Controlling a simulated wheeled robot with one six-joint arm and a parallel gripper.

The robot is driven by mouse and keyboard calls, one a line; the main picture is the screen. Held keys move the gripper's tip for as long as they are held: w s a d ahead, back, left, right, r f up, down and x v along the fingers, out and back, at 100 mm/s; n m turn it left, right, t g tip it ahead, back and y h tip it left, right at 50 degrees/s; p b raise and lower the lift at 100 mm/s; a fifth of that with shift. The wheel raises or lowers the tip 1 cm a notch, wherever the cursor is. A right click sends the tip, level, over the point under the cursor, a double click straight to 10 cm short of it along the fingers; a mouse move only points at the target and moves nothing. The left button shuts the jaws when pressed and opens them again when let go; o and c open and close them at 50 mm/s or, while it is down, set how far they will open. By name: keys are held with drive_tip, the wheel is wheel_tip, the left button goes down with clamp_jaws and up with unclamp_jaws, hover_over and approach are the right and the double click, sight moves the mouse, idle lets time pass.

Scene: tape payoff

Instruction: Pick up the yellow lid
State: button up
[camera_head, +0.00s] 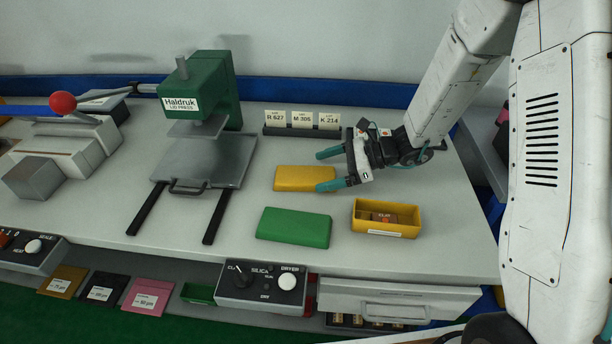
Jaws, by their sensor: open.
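The yellow lid (298,179) is a flat, rounded rectangular piece lying on the pale bench top, right of the green press. My gripper (327,170) is open, with its two teal fingertips at the lid's right end. One fingertip shows beyond the lid's far right corner, the other over or beside its near right corner. I cannot tell whether the fingers touch the lid or how high they are above it. A green lid (293,228) lies nearer the front. A yellow open box (387,231) with brown items inside stands to the right.
The green press (203,91) with its metal plate (226,163) and two dark rails stands left of the lid. A holder with three white cards (302,122) stands behind the lid. A control box (262,290) and a drawer (396,302) are along the bench front.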

sight(303, 174)
drive_tip(key=x, duration=0.4)
drive_tip(key=shift+w+f, duration=0.15)
drive_tip(key=shift+w, duration=0.05)
drive_tip(key=c, duration=1)
drive_tip(key=shift+c, duration=0.2)
